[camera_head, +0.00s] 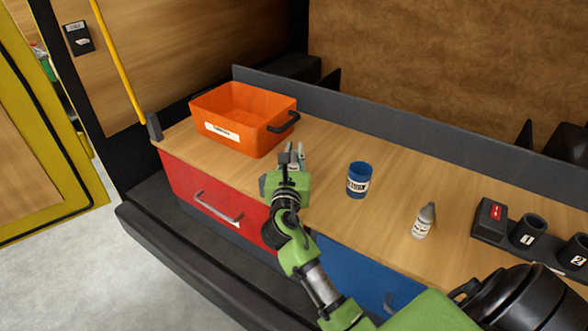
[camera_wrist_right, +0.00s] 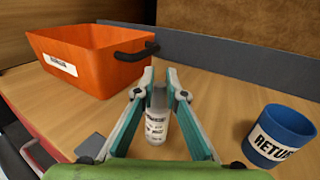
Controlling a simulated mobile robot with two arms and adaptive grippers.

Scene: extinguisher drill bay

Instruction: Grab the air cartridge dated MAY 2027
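A small white and grey cartridge (camera_wrist_right: 157,122) stands upright between the fingers of my right gripper (camera_wrist_right: 160,76) in the right wrist view. Those fingers are partly open, with a gap at the tips and no clear grip on it. In the head view my right gripper (camera_head: 293,156) is over the counter, right of the orange bin, and mostly hides this cartridge. A second cartridge (camera_head: 422,222), white with a grey top, stands on the counter further right, apart from the gripper. The print on both labels is too small to read. My left gripper is not in view.
An orange bin (camera_head: 233,137) with a black handle stands left on the wooden counter. A blue RETURN cup (camera_head: 359,180) stands right of the gripper and shows in the wrist view (camera_wrist_right: 279,136). A dark holder with sockets 1 (camera_head: 527,236) and 2 (camera_head: 574,255) stands at the right.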

